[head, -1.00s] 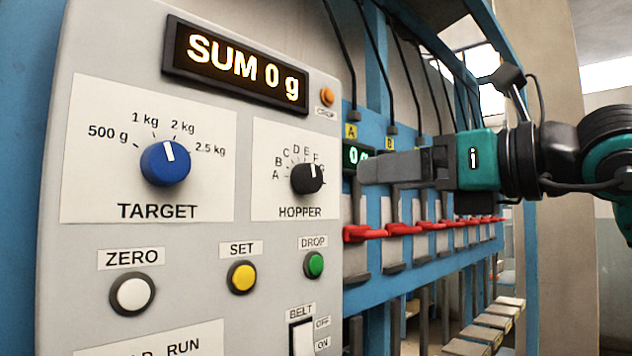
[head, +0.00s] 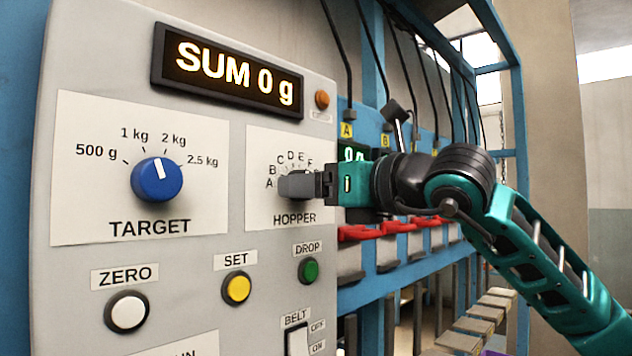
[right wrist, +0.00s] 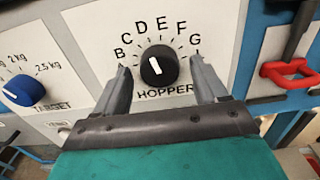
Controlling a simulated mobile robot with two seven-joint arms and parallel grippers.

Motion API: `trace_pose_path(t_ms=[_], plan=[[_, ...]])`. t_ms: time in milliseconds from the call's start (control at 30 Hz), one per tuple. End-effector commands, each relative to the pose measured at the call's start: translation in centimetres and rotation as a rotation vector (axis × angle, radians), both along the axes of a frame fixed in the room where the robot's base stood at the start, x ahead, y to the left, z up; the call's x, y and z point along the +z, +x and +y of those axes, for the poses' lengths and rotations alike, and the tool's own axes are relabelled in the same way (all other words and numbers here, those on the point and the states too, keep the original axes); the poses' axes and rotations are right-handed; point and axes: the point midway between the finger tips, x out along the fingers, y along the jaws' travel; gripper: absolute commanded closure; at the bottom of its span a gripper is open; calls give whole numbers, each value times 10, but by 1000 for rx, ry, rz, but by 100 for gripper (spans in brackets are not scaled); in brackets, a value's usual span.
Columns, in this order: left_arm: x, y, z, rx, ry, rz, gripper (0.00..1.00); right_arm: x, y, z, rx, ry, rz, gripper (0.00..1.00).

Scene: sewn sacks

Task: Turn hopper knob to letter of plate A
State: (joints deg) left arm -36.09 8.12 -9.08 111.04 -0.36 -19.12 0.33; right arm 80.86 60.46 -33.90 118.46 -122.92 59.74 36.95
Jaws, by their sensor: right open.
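The black hopper knob (right wrist: 160,66) shows in the right wrist view inside an arc of letters, of which B to G are readable. Its white mark points up, roughly toward D and E; the exact letter is hard to tell. My right gripper (right wrist: 161,72) is open, with one finger on each side of the knob and gaps between. In the head view my right gripper (head: 284,185) covers the knob. The yellow tag A (head: 347,130) hangs on the blue frame, above a green display (head: 352,154) partly hidden by my arm. My left gripper is out of view.
The blue target knob (head: 157,180) is to the left on the same grey panel. The sum display (head: 228,70) reads 0 g. Buttons sit below, including green drop (head: 308,271) and yellow set (head: 236,288). Red levers (head: 365,232) line the frame to the right.

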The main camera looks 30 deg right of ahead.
Motion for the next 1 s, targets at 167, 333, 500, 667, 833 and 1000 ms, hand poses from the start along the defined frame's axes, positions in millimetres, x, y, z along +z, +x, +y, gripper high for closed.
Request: trace_pose_path(t_ms=[167,333,500,667,833,1000], plan=[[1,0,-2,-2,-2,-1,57,0,0,0,0,0,-1,28],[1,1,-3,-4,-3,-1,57,0,0,0,0,0,-1,38],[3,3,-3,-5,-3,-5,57,0,0,0,0,0,0,55],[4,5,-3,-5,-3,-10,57,0,0,0,0,0,0,70],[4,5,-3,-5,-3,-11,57,0,0,0,0,0,0,84],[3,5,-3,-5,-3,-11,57,0,0,0,0,-9,-3,84]])
